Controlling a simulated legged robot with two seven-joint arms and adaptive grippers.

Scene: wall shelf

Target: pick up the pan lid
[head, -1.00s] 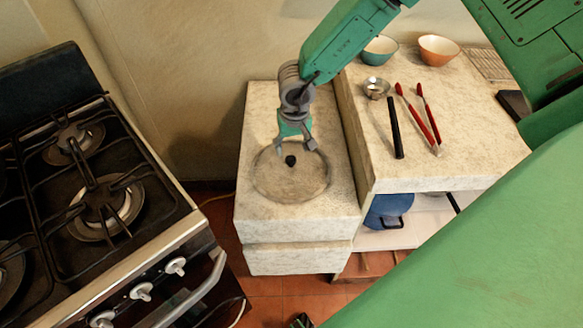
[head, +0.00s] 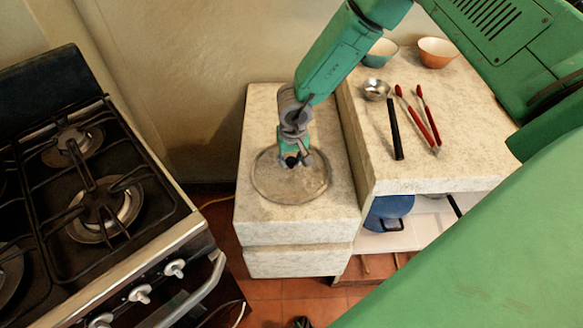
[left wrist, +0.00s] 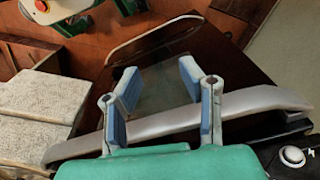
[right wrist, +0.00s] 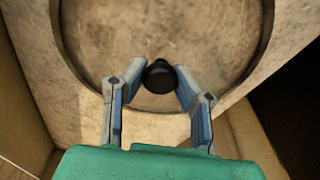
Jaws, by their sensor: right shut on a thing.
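The pan lid (head: 290,188) is a round, see-through disc with a rim and a black knob. It lies on the narrow stone counter, and its rim fills much of the right wrist view (right wrist: 100,75). My right gripper (head: 293,161) is over the lid's middle. In the right wrist view its fingers are shut on the black knob (right wrist: 160,77), one on each side. The lid looks flat on the counter. My left gripper (left wrist: 152,78) is open, with its fingers apart and nothing between them, close to the silver oven handle (left wrist: 150,127).
The stove (head: 130,230) stands at the left. The higher counter (head: 420,175) at the right carries a ladle (head: 394,120), red tongs (head: 420,118), a teal bowl (head: 380,52) and an orange bowl (head: 438,51). A blue pot (head: 388,212) sits below it.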

